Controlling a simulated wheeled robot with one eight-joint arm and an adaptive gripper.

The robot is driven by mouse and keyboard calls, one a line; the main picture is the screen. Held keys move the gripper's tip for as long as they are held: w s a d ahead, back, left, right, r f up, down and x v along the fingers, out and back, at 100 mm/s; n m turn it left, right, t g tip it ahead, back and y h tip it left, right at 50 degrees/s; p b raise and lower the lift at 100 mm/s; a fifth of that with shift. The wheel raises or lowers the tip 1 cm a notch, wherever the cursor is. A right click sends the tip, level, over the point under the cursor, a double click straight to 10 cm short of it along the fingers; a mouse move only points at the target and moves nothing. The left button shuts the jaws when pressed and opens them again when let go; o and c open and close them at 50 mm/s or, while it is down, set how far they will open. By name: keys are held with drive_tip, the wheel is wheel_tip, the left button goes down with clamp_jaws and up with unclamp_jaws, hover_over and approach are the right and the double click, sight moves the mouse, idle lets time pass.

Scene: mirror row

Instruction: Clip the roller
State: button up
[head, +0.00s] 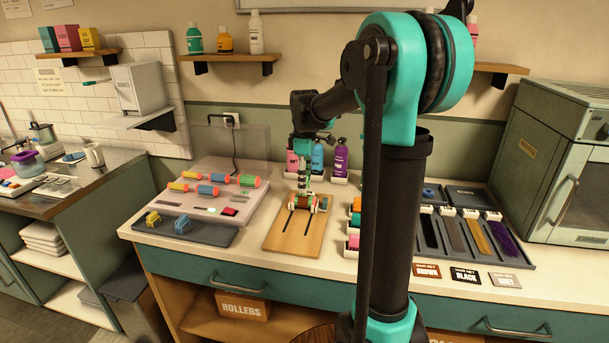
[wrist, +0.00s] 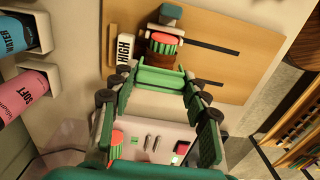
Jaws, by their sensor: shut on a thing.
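The roller (wrist: 163,42) lies on the wooden board, with reddish ends and a dark brown band around its middle. It also shows in the head view (head: 322,204). My gripper (head: 303,187) is directly above the roller. In the wrist view my gripper (wrist: 160,80) is shut on a green piece that looks like a clip (wrist: 158,77). This piece overlaps the roller in view and hides part of it; I cannot tell whether they touch. A yellow clip (head: 153,218) and a blue clip (head: 183,225) stand on the dark tray.
The wooden board (head: 285,240) has two dark slots and a white HIGH label (wrist: 124,48). A rack (head: 200,205) with several rollers is to the left. Bottles (head: 341,158) stand close behind. Coloured blocks (head: 354,223) and a hair tray (head: 460,262) are to the right.

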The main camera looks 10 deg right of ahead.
drive_tip(key=shift+f, duration=1.95)
drive_tip(key=shift+f, duration=0.2)
drive_tip(key=o, duration=1.3)
drive_tip(key=shift+r, duration=0.1)
drive_tip(key=shift+r, duration=3.45)
